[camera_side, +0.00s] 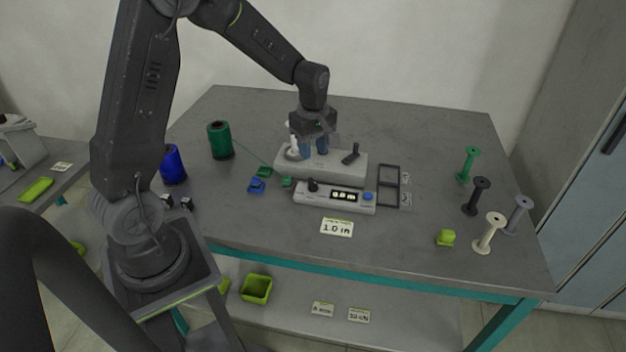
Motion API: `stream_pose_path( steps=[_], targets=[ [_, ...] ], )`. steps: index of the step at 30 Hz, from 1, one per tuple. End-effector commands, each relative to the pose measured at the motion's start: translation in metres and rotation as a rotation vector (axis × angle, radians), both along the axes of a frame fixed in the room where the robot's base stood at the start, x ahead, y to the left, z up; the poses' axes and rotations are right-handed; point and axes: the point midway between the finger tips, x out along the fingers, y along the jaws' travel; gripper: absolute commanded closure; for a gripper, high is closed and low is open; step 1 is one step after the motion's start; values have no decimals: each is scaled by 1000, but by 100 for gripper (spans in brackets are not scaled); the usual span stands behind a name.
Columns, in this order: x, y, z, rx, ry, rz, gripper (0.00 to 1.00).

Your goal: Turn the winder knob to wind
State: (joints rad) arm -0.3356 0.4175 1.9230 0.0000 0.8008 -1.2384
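The grey winder (332,165) stands on the table with a white bobbin (293,146) upright at its left end. A dark lever (351,154) tilts up from its right end. In front of it, a light control box (357,205) carries a black knob (313,186), a small display that seems to read 0.0 m, and a blue button (368,196). My gripper (315,150) points down over the winder, just right of the bobbin and behind the black knob. Its two bluish fingers are side by side; whether anything is between them is unclear.
A green thread spool (220,140) has a strand running toward the winder. A blue spool (173,164) stands left. Several empty bobbins, including a cream one (489,234), stand right. A card (337,228) reads 1.0 m. A dark frame (389,186) lies beside the winder.

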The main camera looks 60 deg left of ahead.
Motion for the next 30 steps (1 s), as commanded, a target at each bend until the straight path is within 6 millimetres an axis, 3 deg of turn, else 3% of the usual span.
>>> stream_pose_path(
  steps=[9,15,28,30],
  targets=[
    [-1,-1,-67,-2,5,-2,62],
    [-1,-1,-94,-1,2,-3,62],
    [0,0,-104,0,0,-3,62],
    [0,0,-104,0,0,-3,66]
  ],
)
